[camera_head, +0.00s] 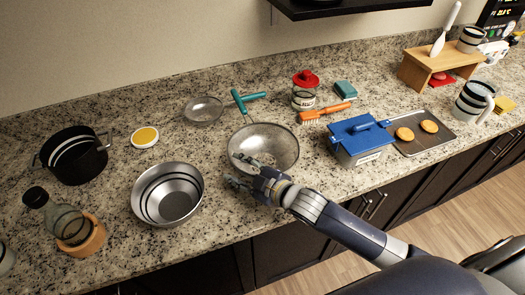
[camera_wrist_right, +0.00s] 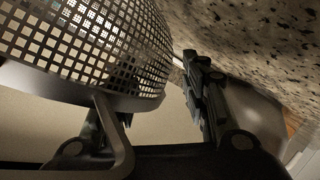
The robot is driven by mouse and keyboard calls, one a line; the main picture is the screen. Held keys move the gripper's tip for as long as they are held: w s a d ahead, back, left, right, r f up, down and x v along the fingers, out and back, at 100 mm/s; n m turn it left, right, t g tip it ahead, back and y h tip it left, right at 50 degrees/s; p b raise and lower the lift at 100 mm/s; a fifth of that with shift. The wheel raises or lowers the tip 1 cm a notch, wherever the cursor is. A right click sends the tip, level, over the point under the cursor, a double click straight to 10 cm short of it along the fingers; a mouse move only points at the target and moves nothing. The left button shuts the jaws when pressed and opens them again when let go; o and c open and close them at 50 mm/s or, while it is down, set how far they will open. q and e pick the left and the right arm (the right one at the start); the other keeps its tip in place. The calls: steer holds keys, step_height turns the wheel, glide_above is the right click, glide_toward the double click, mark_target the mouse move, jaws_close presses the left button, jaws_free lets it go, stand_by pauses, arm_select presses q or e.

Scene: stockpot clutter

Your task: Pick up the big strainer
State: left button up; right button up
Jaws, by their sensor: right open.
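The big strainer (camera_head: 265,142) is a round silver mesh bowl near the middle of the counter. In the right wrist view, its perforated wall (camera_wrist_right: 80,40) and smooth metal rim fill the upper left. My right gripper (camera_head: 237,171) is open at the strainer's near left edge. In the right wrist view, one finger is partly hidden behind the strainer's rim, and the other finger (camera_wrist_right: 203,95) stands clear to the right. I cannot tell whether the fingers touch the strainer. My left gripper is not in view.
A steel bowl (camera_head: 168,194) stands left of my right gripper. A smaller strainer (camera_head: 204,109) and a teal-handled tool (camera_head: 242,101) lie behind. A blue-lidded box (camera_head: 360,138) and an orange brush (camera_head: 325,113) are to the right. The counter's front edge is close.

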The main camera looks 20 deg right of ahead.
jaws_close()
steer(key=shift+r, duration=0.15)
